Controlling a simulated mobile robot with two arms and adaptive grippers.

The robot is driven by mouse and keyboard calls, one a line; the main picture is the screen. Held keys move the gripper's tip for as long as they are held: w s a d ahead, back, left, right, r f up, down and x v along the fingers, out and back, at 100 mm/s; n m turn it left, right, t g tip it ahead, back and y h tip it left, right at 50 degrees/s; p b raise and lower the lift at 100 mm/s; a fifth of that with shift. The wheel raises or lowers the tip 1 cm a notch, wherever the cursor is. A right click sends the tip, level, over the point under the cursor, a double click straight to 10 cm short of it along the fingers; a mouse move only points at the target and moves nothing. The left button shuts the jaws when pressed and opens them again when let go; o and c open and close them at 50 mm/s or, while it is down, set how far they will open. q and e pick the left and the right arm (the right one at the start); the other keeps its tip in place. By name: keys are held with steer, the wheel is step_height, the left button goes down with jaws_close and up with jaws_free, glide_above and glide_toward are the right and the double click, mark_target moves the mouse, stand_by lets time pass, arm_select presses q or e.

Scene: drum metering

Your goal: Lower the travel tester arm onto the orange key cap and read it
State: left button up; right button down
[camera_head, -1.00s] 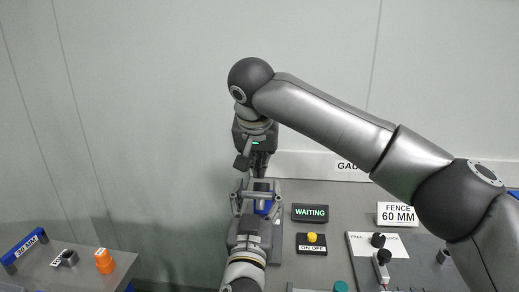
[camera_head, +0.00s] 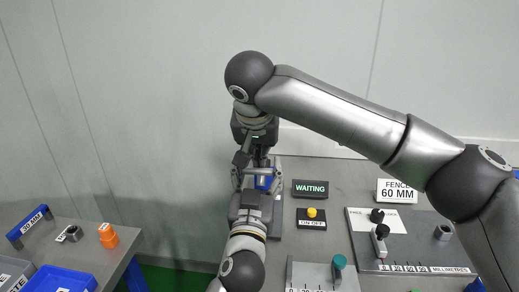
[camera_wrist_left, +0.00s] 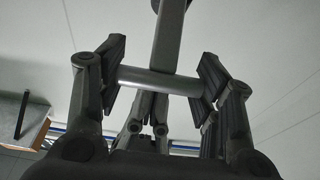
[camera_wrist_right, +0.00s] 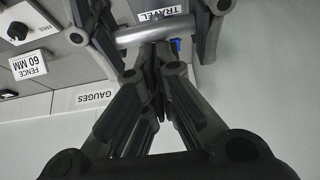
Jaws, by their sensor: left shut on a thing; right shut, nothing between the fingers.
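The travel tester stands at the left end of the grey bench, and a blue part of it (camera_head: 264,182) shows behind my grippers. My left gripper (camera_head: 257,178) is shut on the tester arm's crossbar (camera_wrist_left: 160,82), which spans between its fingers in the left wrist view. My right gripper (camera_head: 258,158) is shut and empty, close above the left one; its fingers overlap the bar (camera_wrist_right: 155,33) in the right wrist view. An orange piece (camera_head: 108,237) stands on the left bench; I cannot tell if it is the key cap. Anything under the tester arm is hidden. The display (camera_head: 310,189) reads WAITING.
A yellow ON OFF button (camera_head: 311,213) is right of the tester. A FENCE 60 MM sign (camera_head: 397,191) and a plate with black knobs (camera_head: 377,216) are farther right. The left bench holds a blue tray (camera_head: 62,279) and a nut-like part (camera_head: 74,233).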

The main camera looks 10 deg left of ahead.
arm_select(q)
steer(key=shift+a+r, duration=0.1)
arm_select(e)
steer(key=shift+s+a+f, duration=0.1)
steer(key=shift+s+f, duration=0.35)
steer(key=shift+f, duration=0.1)
arm_select(q)
steer(key=shift+r, duration=0.1)
steer(key=o, duration=1.2)
steer(key=shift+w, duration=0.1)
steer(key=shift+o, duration=1.3)
arm_select(e)
steer(key=shift+w, duration=0.15)
steer(key=shift+r, duration=0.1)
